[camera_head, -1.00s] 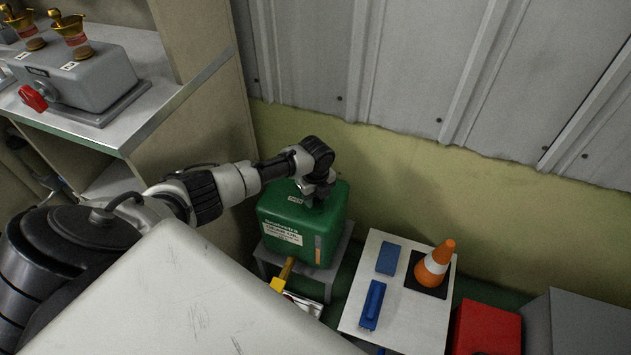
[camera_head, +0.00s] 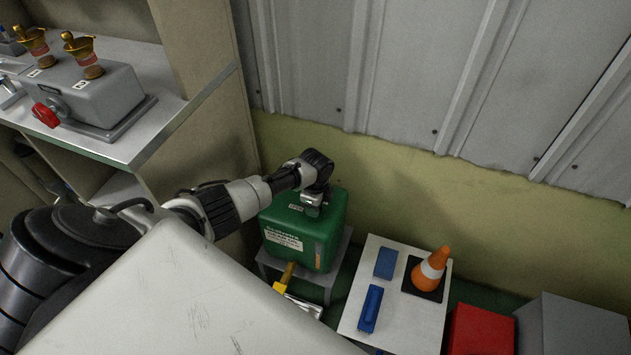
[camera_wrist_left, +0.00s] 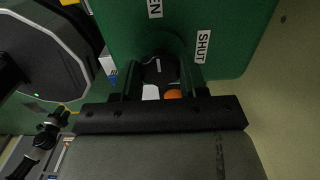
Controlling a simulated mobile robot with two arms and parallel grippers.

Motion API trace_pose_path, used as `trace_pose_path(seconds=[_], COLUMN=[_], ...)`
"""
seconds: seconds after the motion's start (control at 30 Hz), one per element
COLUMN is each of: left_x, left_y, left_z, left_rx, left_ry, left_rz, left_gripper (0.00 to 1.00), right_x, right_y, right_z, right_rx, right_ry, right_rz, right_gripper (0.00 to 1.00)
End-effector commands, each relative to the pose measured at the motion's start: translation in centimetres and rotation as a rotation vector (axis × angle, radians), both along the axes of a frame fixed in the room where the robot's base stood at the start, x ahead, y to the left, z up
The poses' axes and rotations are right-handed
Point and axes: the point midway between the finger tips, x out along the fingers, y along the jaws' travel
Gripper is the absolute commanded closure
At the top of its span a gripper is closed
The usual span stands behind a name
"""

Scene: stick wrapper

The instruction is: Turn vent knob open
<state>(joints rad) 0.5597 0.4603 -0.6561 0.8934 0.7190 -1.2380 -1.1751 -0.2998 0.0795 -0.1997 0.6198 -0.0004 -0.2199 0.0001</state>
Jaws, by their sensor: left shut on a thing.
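A green box-shaped container (camera_head: 325,225) with a white text label stands on a small grey stand. My left gripper (camera_head: 314,205) is at its top, pointing down. In the left wrist view, the gripper (camera_wrist_left: 160,85) is shut on a dark round vent knob (camera_wrist_left: 158,68), with one finger on each side. A pale mark on the knob points roughly up the picture, toward a label ending in "EN" (camera_wrist_left: 155,8). A "SHUT" label (camera_wrist_left: 202,46) is to the right. The gripper hides the knob in the head view. My right gripper is not in view.
A white table (camera_head: 392,320) with blue items and an orange cone (camera_head: 431,270) stands right of the container. A red box (camera_head: 480,329) and grey box (camera_head: 570,325) are farther right. A shelf (camera_head: 150,145) with brass-topped grey equipment is at left. A corrugated wall is behind.

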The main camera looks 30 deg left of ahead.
Motion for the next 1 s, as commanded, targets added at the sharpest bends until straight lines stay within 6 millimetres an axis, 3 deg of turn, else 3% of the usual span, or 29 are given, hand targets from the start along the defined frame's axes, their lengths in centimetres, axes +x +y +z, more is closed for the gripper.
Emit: trace_pose_path(seconds=[0.47,0.5,0.63,1.0], left_x=[0.06,0.06,0.04,0.06], left_y=[0.15,0.15,0.11,0.06], left_z=[0.08,0.08,0.06,0.78], left_rx=[0.002,0.002,0.001,0.000], left_ry=[-0.001,-0.001,-0.001,-0.002], left_rz=[0.015,0.015,0.014,0.012], left_gripper=[0.81,0.51,0.31,0.31], right_x=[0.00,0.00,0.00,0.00], right_y=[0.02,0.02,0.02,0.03], right_z=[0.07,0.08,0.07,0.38], right_rx=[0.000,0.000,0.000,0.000], right_ry=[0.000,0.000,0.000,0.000], right_rz=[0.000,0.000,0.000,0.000], right_gripper=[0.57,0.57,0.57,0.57])
